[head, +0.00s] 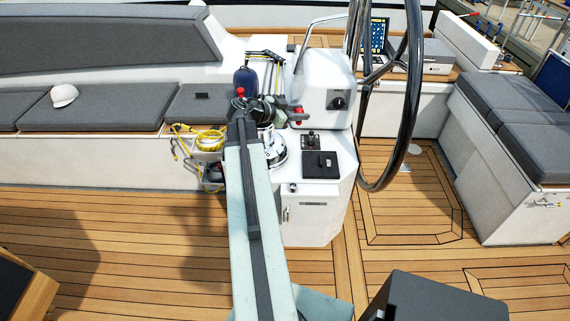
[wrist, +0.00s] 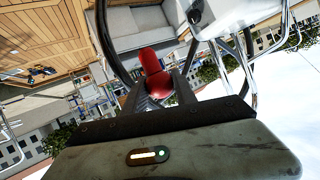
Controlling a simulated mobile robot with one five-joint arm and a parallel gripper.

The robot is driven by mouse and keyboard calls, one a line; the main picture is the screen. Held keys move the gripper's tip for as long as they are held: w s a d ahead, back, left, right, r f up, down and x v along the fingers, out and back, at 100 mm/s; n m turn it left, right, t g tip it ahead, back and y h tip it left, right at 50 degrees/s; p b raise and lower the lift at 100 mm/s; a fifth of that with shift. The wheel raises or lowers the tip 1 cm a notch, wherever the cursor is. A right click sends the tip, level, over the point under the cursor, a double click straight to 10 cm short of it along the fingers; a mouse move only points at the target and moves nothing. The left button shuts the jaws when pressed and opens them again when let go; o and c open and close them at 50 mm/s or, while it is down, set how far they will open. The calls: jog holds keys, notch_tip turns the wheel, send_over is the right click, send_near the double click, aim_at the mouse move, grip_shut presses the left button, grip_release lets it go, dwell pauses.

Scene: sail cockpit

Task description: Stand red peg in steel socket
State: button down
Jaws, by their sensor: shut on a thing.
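My gripper (head: 290,108) is raised over the white console, at the end of my arm. It is shut on the red peg (head: 299,115), which shows as a small red piece at the jaws. In the wrist view the red peg (wrist: 149,61) sits between the two dark fingers and sticks out beyond them. Its lower part is partly hidden by the fingers. I cannot clearly make out the steel socket; a small metal fitting (head: 292,187) on the console's front ledge may be it. The peg is well apart from that fitting.
The console carries a black lever control (head: 311,140), a black flat box (head: 320,164) and a chrome winch (head: 277,153) partly behind my arm. The steering wheel (head: 408,110) stands right of it. Yellow rope (head: 208,141) hangs at the left. Teak floor is open in front.

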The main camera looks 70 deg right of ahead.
jog(key=shift+w+f, duration=0.2)
jog(key=shift+w, duration=0.1)
notch_tip(320, 180, down, 26)
jog(key=a+b, duration=0.1)
jog(key=b, duration=2.5)
jog(key=shift+w+a+t, duration=0.3)
notch_tip(320, 180, down, 6)
jog(key=b, duration=0.6)
jog(key=shift+s+r, duration=0.1)
jog(key=shift+s, duration=0.05)
jog(key=shift+f, duration=0.2)
jog(key=shift+f+b, duration=0.35)
jog(key=shift+b, duration=0.3)
